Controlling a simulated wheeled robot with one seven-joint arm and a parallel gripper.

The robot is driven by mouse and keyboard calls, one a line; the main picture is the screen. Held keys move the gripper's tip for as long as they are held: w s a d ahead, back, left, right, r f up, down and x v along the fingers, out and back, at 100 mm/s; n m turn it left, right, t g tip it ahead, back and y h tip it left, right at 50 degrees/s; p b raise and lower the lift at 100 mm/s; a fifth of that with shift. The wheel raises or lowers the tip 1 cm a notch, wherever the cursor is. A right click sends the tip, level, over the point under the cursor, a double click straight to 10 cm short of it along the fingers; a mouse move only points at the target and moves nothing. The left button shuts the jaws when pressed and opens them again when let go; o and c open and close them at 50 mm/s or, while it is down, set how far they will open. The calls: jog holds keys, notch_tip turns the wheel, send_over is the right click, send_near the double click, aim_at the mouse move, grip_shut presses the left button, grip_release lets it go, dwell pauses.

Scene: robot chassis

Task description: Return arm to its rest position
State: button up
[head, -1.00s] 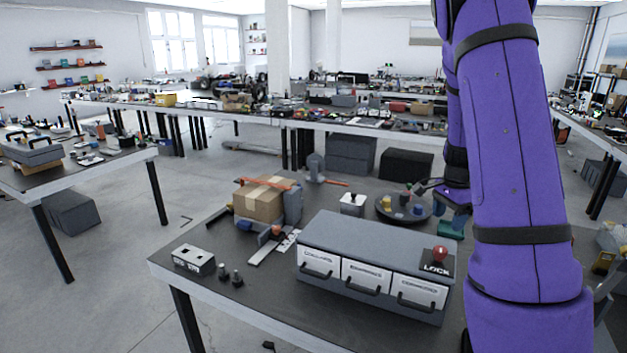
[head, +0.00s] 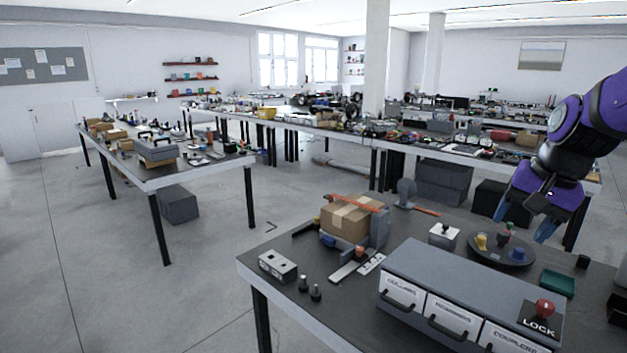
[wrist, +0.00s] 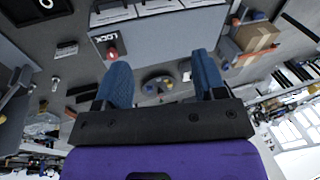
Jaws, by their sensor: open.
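My purple arm reaches in from the right edge of the head view. My gripper (head: 520,222) hangs above the far right part of the near table (head: 262,277), near the round dark tray (head: 486,245). In the wrist view my gripper (wrist: 162,75) has its two blue fingers spread apart, with nothing between them but the distant tray (wrist: 158,84) beyond and below. The fingers touch nothing that I can see.
The grey drawer unit (head: 450,272) with a red lock knob (head: 544,307) stands at the table's front. A cardboard box (head: 350,219) sits behind it, left. A green bin (head: 557,283) lies right of the tray. Left of the table is open floor.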

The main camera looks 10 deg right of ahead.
jog(key=s+a+r+n+t+h, duration=0.1)
jog(key=s+a+r+n, duration=0.4)
jog(key=s, duration=0.8)
jog(key=a+n+t, duration=0.1)
jog(key=a+n, duration=0.2)
jog(key=a, duration=0.2)
jog(key=shift+s+a, duration=0.15)
jog(key=shift+r, duration=0.1)
